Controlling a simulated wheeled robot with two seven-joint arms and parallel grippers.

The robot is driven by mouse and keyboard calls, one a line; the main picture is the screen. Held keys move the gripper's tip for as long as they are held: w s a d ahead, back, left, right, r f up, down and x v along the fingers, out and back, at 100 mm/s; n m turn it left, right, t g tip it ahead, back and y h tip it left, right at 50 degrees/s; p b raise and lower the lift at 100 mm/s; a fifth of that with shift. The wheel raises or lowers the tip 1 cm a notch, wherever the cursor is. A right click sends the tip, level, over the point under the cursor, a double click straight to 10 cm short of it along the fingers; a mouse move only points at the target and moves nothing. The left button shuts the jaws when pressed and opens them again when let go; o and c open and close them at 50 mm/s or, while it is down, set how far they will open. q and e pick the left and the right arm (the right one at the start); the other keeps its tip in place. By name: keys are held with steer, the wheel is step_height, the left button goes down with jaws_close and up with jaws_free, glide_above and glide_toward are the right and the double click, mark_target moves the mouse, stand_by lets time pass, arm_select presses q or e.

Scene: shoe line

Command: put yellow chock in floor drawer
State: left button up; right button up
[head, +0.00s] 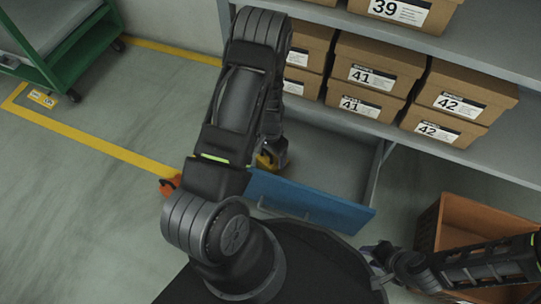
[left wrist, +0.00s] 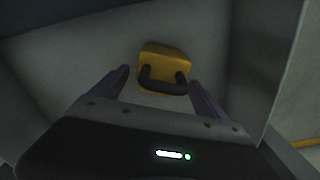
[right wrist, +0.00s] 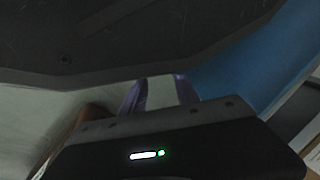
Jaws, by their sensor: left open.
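The yellow chock (left wrist: 165,62) with a black handle lies on the grey bottom of the floor drawer in the left wrist view. The drawer is pulled out; its blue front (head: 310,205) shows in the head view. My left gripper (left wrist: 160,80) is open above the chock, its fingers apart on either side of the handle and not closed on it. In the head view, my arm hides most of the chock (head: 265,161). My right gripper (right wrist: 160,90) is open and empty, low at the right near the blue drawer front.
Shelves with shoe boxes (head: 370,77) stand behind the drawer. A brown open box (head: 480,215) is at the right, close to my right arm. A small orange object (head: 169,186) is on the floor left of my arm. A green cart (head: 60,50) stands far left; floor between is clear.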

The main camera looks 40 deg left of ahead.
arm_select(q)
step_height(320, 180, up, 10)
steer(key=p, duration=0.3)
steer(key=shift+f, duration=0.25)
